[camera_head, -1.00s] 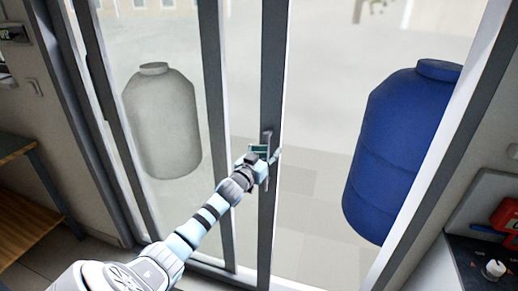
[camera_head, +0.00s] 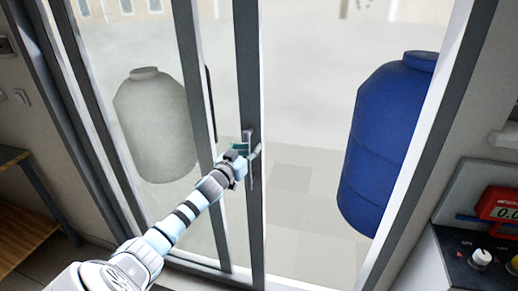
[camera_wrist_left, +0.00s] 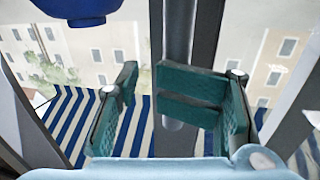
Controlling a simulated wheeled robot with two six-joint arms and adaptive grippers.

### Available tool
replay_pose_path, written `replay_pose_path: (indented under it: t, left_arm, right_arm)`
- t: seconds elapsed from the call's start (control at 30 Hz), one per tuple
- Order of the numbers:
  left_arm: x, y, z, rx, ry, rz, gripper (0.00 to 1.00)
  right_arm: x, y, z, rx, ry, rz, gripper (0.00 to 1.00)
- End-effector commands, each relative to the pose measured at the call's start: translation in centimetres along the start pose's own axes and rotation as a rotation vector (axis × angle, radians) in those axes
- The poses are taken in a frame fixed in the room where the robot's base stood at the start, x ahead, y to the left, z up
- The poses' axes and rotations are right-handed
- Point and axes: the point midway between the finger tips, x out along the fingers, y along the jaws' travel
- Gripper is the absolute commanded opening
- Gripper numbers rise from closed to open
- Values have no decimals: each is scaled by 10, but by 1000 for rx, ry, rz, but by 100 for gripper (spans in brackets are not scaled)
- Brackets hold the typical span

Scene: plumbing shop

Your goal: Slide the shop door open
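The shop door is a glass sliding door with dark uprights; its upright with the handle (camera_head: 247,75) stands near the middle of the head view. A slim vertical handle (camera_head: 249,178) is on that upright. My left gripper (camera_head: 246,150) is at the handle, its tips overlapping it. In the left wrist view my left gripper's teal finger pads (camera_wrist_left: 165,100) are apart, with a dark vertical bar between or just behind them. Whether the pads touch it cannot be told. Part of the handle is hidden by the gripper. My right gripper is not in view.
A blue tank (camera_head: 388,150) stands outside to the right, and a pale tank (camera_head: 155,125) shows through the left pane. A bench with a red meter (camera_head: 498,205) is at lower right. A wooden shelf (camera_head: 30,235) is at lower left.

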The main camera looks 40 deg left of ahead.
Motion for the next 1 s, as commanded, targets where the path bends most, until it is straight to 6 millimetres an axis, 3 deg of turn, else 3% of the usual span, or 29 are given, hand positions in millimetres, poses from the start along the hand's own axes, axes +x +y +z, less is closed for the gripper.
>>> replay_pose_path:
  t: [0.03,0.17,0.4,0.53,0.67,1.0]
  left_arm:
    - [-2,-1,1,4,-4,-1,38]
    - [-18,2,2,11,-12,7,38]
    - [-82,8,-2,66,-17,11,38]
    - [-109,9,-4,78,-12,7,38]
    - [-120,9,-5,71,-6,4,38]
    - [-121,10,-5,60,-5,2,38]
  right_arm:
    - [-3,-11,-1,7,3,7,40]
    - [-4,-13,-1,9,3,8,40]
    - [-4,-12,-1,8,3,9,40]
    - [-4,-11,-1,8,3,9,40]
    - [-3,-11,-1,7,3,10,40]
    - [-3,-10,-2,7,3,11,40]
